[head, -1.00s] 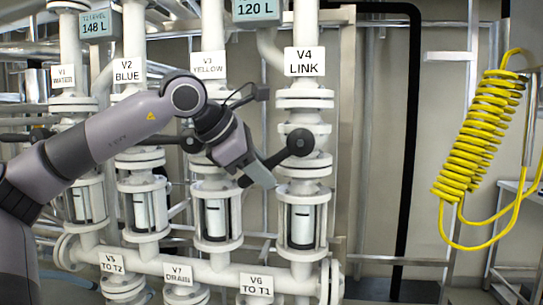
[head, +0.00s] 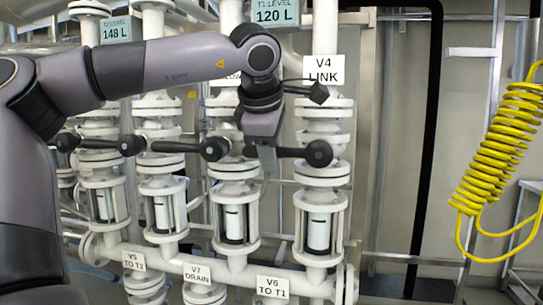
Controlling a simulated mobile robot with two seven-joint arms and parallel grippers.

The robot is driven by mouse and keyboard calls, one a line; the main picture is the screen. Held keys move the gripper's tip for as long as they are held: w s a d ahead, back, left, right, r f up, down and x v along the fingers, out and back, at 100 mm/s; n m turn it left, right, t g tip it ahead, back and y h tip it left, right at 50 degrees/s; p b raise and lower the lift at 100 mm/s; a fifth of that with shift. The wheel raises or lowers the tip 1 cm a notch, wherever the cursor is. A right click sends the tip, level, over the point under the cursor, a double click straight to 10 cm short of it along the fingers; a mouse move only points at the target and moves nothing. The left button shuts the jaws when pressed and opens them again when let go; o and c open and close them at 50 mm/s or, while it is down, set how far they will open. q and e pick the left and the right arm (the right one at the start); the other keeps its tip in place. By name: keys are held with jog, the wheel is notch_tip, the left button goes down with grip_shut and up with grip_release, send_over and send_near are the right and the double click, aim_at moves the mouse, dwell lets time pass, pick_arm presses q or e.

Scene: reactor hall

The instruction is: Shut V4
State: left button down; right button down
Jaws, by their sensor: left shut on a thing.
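The V4 valve shows in the head view, below its V4 LINK label (head: 323,69), with its round black hub (head: 319,153) in front of the white pipe. Its black lever (head: 289,152) runs left from the hub, about level and across the upright pipe. My left gripper (head: 264,155) comes down from above and is shut on this lever, left of the hub. The gripper hides part of the lever's outer end. My right gripper is not in view.
Levers of the neighbouring valves, such as V3 (head: 182,147), also lie about level, close to the left of my gripper. White pipes and sight glasses (head: 319,232) stand below. A coiled yellow hose (head: 503,150) hangs at the right.

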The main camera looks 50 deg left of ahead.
pick_arm(q)
jog(key=shift+r, duration=0.35)
jog(key=c, duration=1)
grip_release()
jog(key=shift+f, duration=0.1)
jog(key=shift+v, duration=3.55)
